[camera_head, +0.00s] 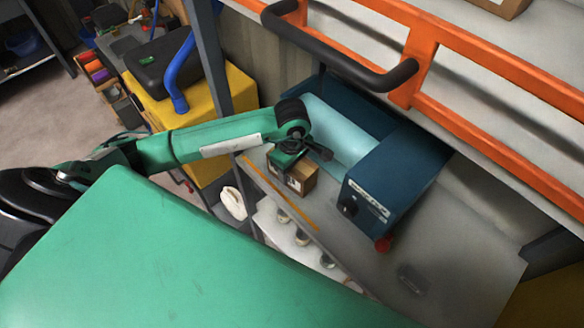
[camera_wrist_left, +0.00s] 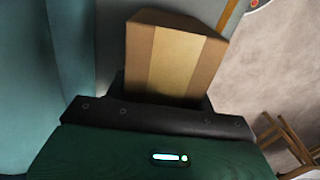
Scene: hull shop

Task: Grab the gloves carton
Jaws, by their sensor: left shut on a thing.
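A small brown cardboard carton (camera_head: 301,179) sits at the left part of the grey shelf, beside a dark blue machine. My left gripper (camera_head: 289,166) reaches in from the left and is shut on this carton. In the left wrist view the carton (camera_wrist_left: 172,58) stands between the jaws, with a lighter tape strip down its middle. The fingertips are largely hidden there. Whether the carton touches the shelf is unclear. My right gripper is in neither view.
The dark blue machine (camera_head: 394,178) with a pale teal roll (camera_head: 338,132) stands right of the carton. An orange rail (camera_head: 470,68) runs above. A grey post (camera_head: 210,55) stands left. Jars (camera_head: 302,238) sit on a lower shelf. The grey shelf (camera_head: 455,270) is mostly clear at front right.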

